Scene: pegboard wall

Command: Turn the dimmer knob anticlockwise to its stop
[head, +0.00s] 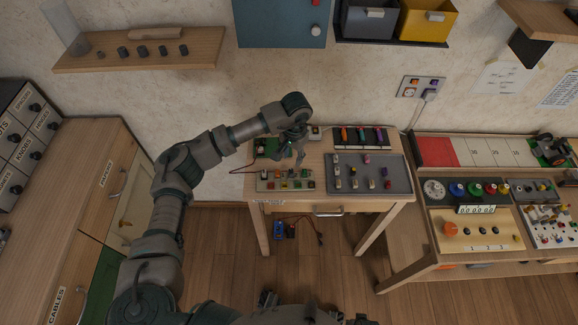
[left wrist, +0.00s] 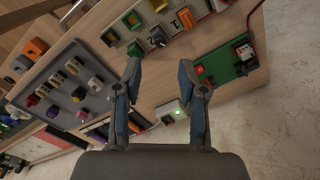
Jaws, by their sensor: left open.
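A small white box (left wrist: 172,112) with a lit green light stands near the table's back edge, between my finger bases in the left wrist view. It also shows in the head view (head: 315,131), right of my gripper. A dark part on it may be the dimmer knob; I cannot tell for certain. My left gripper (head: 290,156) is open and empty above the table. In the left wrist view its two fingers (left wrist: 160,78) point towards the panel of coloured switches and knobs (left wrist: 146,48), apart from the box. My right gripper is not in view.
A grey tray of small knobs (head: 345,186) and a rack of coloured pens (head: 360,137) lie to the right on the table. A green board (left wrist: 226,64) with a red switch lies beside the panel. A wall shelf (head: 140,62) is at upper left.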

